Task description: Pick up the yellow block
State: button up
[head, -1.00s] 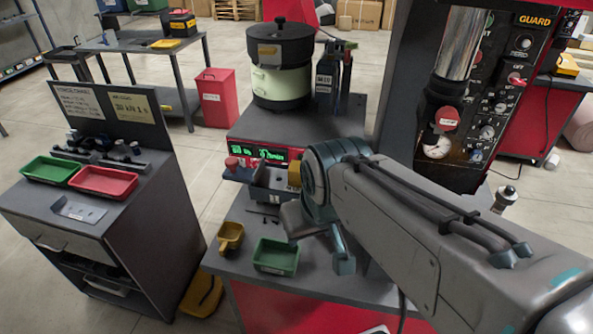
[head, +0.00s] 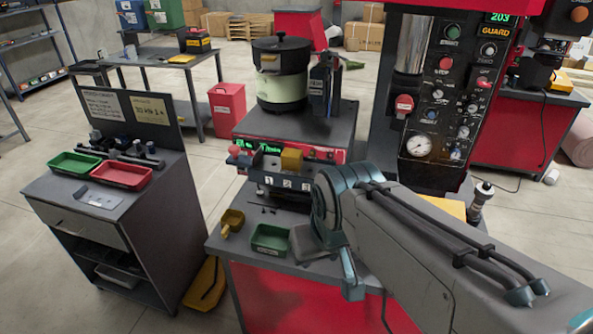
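The yellow block (head: 291,160) is a small cube, standing on the small numbered rack (head: 268,182) at the front of the bowl feeder's base. It sits above the labels 2 and 3, and its top and front are in plain view. My arm comes in from the lower right, and its rounded joint is just right of and below the block, apart from it in the picture. Nothing is seen holding the block.
The feeder bowl (head: 283,75) stands behind the rack. A red knob (head: 240,153) is left of it. A yellow scoop (head: 232,222) and a green tray (head: 270,240) lie in front. The gauge panel (head: 440,110) rises on the right. A side cabinet holds green and red trays.

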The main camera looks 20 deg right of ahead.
aim_at(292, 159)
jog(key=z, duration=0.9)
jog(key=i, duration=0.4)
jog(key=u, duration=0.95)
